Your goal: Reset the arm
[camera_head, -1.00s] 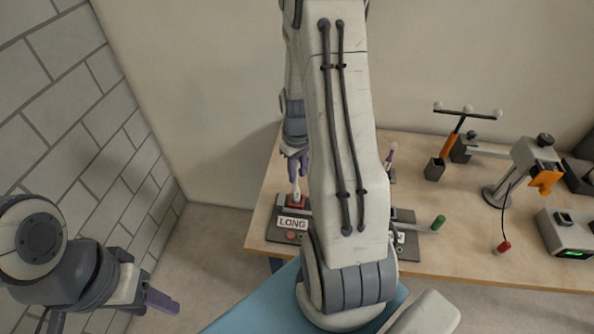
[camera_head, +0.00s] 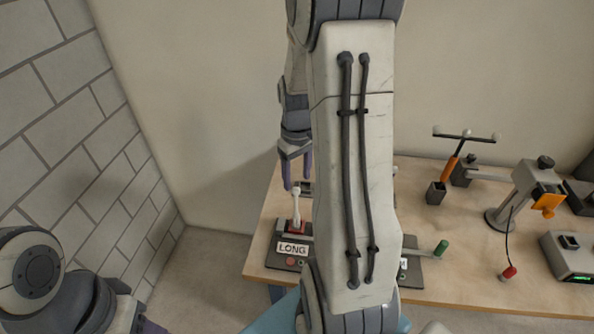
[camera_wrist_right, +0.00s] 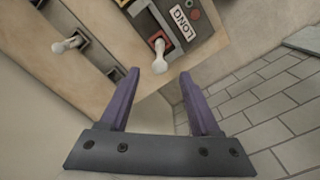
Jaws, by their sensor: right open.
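My right gripper (camera_head: 296,172) is open and empty, with its purple fingers pointing down above the left end of the table. In the right wrist view its two fingers (camera_wrist_right: 160,100) stand apart with nothing between them. Beyond the fingertips is a white-handled lever (camera_wrist_right: 158,56) on a red base. The lever (camera_head: 296,206) stands next to a white label reading LONG (camera_head: 292,248); a gap shows between it and the fingers. My left gripper (camera_head: 150,326) is only partly in view at the bottom left, cut off by the frame edge.
A second white-knobbed lever (camera_wrist_right: 68,44) sits in a slot. My right arm hides the middle of the panel. A green-ended handle (camera_head: 440,248), a three-knobbed rod (camera_head: 466,136), a grey stand with an orange part (camera_head: 520,190) and a display box (camera_head: 570,256) are on the wooden table (camera_head: 460,290).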

